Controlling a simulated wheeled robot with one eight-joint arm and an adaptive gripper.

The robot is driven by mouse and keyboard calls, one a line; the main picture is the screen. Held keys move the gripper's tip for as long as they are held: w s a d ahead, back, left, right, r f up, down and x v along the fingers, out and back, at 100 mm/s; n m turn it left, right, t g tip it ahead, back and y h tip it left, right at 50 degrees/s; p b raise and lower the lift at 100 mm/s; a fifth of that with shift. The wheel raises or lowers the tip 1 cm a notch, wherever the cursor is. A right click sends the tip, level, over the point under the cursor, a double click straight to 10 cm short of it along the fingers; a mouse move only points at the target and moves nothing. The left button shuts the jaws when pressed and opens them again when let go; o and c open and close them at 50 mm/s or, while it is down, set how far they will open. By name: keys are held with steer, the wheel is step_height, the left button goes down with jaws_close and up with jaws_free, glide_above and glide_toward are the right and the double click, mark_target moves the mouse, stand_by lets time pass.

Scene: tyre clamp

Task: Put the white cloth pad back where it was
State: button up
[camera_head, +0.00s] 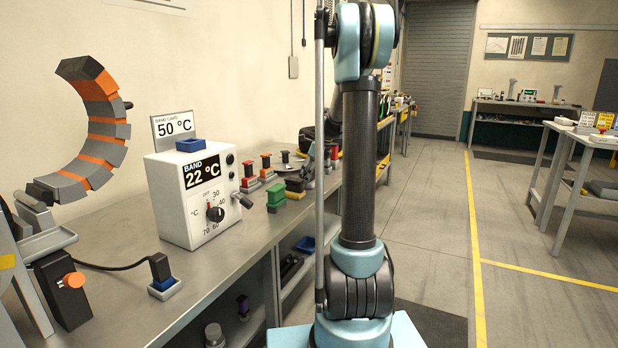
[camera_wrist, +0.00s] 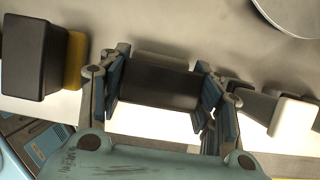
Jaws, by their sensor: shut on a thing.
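My gripper (camera_wrist: 163,88) is in the middle of the wrist view, its two blue-padded fingers on either side of a dark block (camera_wrist: 160,85). It is shut on this block. I cannot tell whether the held thing touches the bench.
In the wrist view, a black-topped block with a yellow base (camera_wrist: 76,60) stands left and a white-ended piece (camera_wrist: 294,117) right. A round metal dish (camera_wrist: 290,15) is at the upper right. In the head view, a green block (camera_head: 276,195) and the control box (camera_head: 200,195) stand on the bench.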

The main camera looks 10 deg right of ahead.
steer(key=o, duration=1)
steer(key=v, duration=1.2)
steer(key=shift+s, duration=0.15)
steer(key=s+a+f+n+h, duration=0.1)
steer(key=s+a+f+n, duration=0.15)
steer(key=s+n, duration=0.7)
steer(key=s+a+f+n+h, duration=0.15)
steer(key=s+f+n, duration=0.25)
steer(key=s, duration=1.1)
steer(key=s+f+n+h, duration=0.1)
steer(key=s+f+n, duration=1.1)
steer(key=s, duration=0.4)
steer(key=shift+s+d+f, duration=0.2)
steer(key=shift+s+f, duration=0.2)
steer(key=shift+f, duration=0.35)
